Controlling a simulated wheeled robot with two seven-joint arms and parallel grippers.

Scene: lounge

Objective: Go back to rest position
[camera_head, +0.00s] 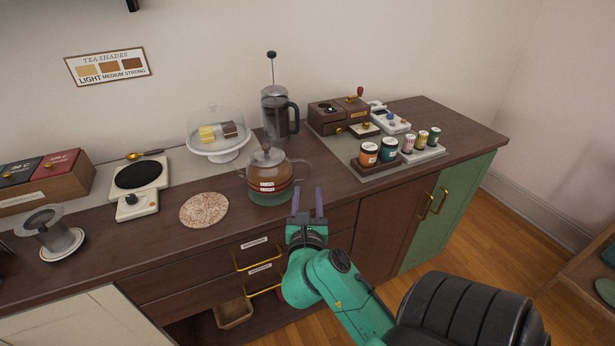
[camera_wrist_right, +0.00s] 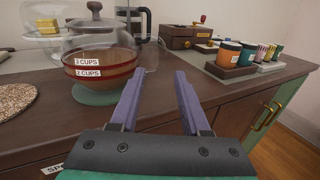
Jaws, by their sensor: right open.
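My right gripper (camera_head: 308,203) is open and empty, in front of the counter edge near the glass teapot (camera_head: 268,175). In the right wrist view its two purple fingers (camera_wrist_right: 157,92) stand apart with nothing between them. The teapot holds brown liquid, has bands marked for cups, and stands upright on a green round mat (camera_head: 270,198). It also shows in the right wrist view (camera_wrist_right: 97,62), left of the fingers. I see no contact between gripper and teapot. My left gripper is not in view.
The dark counter (camera_head: 150,254) holds a French press (camera_head: 276,112), a domed cake stand (camera_head: 219,148), a cork mat (camera_head: 204,210), a small hotplate (camera_head: 138,186) and several jars (camera_head: 389,148) on the right. Drawers with gold handles (camera_head: 258,263) are below. Floor (camera_head: 460,240) is free at right.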

